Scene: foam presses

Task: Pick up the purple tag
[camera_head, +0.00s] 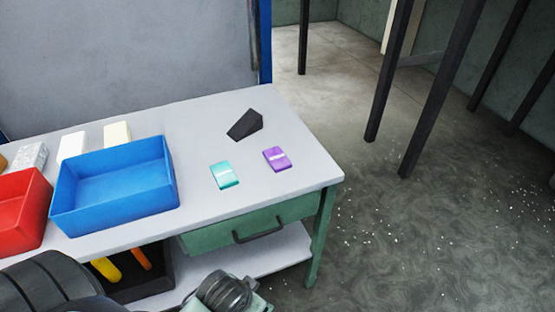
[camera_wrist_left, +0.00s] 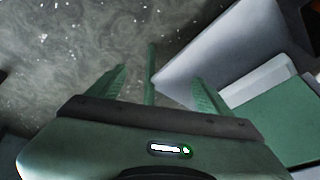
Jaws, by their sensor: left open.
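The purple tag (camera_head: 277,159) lies flat on the light grey table top, near its right end, with a pale stripe across it. A teal tag (camera_head: 224,175) lies just to its left. In the left wrist view my left gripper (camera_wrist_left: 160,76) is open, with nothing visible between its two green fingers. It points past the table's edge toward the floor. The purple tag is not in that view. In the head view parts of my arm show at the lower left, below the table's front edge. My right gripper is not in view.
A black wedge (camera_head: 245,125) sits behind the tags. A blue bin (camera_head: 116,188) and a red bin (camera_head: 22,212) stand to the left, with pale blocks behind. A green drawer (camera_head: 250,225) with a dark handle is under the table top. Table surface around the tags is clear.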

